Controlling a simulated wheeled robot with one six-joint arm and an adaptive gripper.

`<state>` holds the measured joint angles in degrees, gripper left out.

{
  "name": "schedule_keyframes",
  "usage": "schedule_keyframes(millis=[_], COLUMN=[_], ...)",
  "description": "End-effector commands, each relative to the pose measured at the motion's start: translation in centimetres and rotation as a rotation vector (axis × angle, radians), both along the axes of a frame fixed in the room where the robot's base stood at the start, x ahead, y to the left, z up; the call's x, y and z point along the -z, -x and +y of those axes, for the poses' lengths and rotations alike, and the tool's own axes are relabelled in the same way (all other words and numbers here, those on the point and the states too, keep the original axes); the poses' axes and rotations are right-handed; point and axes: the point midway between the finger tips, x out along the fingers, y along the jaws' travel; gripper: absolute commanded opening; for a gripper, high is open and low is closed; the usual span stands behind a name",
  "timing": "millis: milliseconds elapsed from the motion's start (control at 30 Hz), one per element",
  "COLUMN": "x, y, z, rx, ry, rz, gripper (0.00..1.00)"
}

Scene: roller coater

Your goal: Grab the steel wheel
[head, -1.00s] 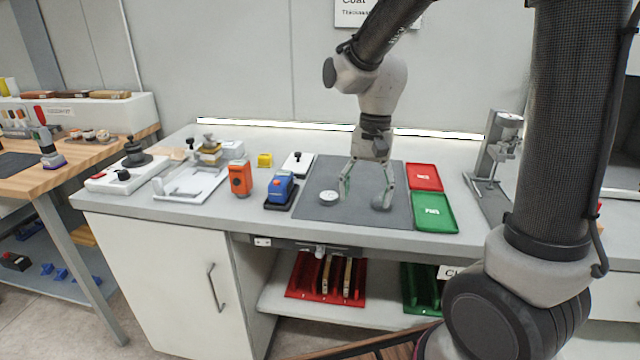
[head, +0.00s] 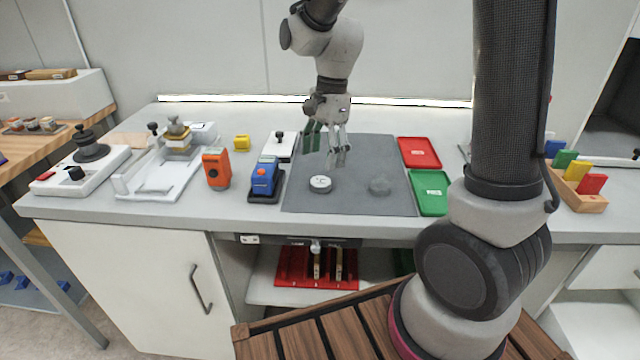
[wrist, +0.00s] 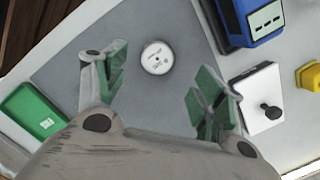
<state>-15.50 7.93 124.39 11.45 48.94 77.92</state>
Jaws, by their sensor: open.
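A pale round disc with dark marks on its face (head: 320,183) lies flat on the left part of the grey mat (head: 300,204). The grey shape cannot be made out there. My gripper (head: 326,152) is open and empty over the back of the mat, apart from both; its green-padded fingers (wrist: 157,85) are spread.
A blue device (head: 264,180) and an orange one (head: 216,168) stand left of the mat. A white block with a black knob (head: 281,148) is at its back left. Red (head: 419,153) and green (head: 430,192) trays lie to the right. The mat's front is clear.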

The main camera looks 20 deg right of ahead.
Motion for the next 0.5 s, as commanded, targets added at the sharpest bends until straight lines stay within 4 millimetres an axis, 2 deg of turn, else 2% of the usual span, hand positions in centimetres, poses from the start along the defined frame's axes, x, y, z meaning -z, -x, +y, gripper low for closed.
schedule_keyframes(millis=[333, 500], x=[5.1, 6.4], y=[0.4, 0.4], z=[0.2, 0.4], rx=[-0.003, -0.004], ry=[0.001, 0.000], rz=[0.003, 0.000], gripper=[0.69, 0.69])
